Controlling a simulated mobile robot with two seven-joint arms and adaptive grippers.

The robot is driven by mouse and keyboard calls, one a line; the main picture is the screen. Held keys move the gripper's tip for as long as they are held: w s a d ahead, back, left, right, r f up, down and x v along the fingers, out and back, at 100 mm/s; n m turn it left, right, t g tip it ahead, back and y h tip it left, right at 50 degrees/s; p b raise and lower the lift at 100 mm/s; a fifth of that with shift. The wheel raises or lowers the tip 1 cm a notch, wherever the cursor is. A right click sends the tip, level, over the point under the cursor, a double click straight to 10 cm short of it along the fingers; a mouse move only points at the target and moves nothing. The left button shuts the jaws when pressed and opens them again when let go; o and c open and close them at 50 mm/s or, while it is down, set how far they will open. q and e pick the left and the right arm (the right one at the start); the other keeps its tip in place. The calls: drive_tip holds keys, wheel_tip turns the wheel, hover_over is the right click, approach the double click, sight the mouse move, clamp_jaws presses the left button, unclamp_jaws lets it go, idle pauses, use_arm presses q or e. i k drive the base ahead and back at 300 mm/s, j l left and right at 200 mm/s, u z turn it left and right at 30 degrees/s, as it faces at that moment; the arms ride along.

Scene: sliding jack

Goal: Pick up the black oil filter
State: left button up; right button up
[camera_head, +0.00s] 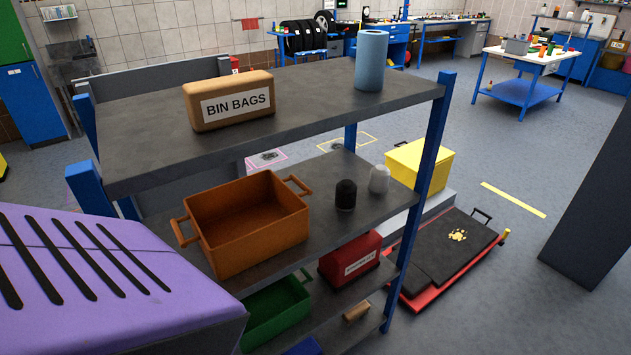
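The black oil filter (345,195) is a small dark cylinder with a rounded top. It stands upright on the middle shelf (330,222) of a blue-posted rack. A pale grey-white filter of similar shape (379,179) stands just to its right, close to it. An orange-brown open crate (247,222) with side handles sits to its left on the same shelf. Neither of my grippers is in view.
The top shelf (330,105) carries a bin bags box (229,100) and a blue paper roll (371,61). A green crate (276,314) and a red box (350,257) are on the lower shelf. A blue post (434,135) edges the right side. A purple slotted surface (95,285) fills the lower left.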

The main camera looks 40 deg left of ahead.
sight(346, 192)
drive_tip(key=i+l+u, duration=0.15)
drive_tip(key=i+u, duration=0.2)
drive_tip(key=i+l+u, duration=0.2)
drive_tip(key=u, duration=0.15)
drive_tip(key=i+l+u, duration=0.2)
drive_tip(key=u, duration=0.15)
drive_tip(key=i+l+u, duration=0.2)
drive_tip(key=l, duration=0.15)
drive_tip(key=l+u, duration=0.25)
drive_tip(key=i+l+u, duration=0.2)
drive_tip(key=l, duration=0.25)
drive_tip(key=k, duration=0.05)
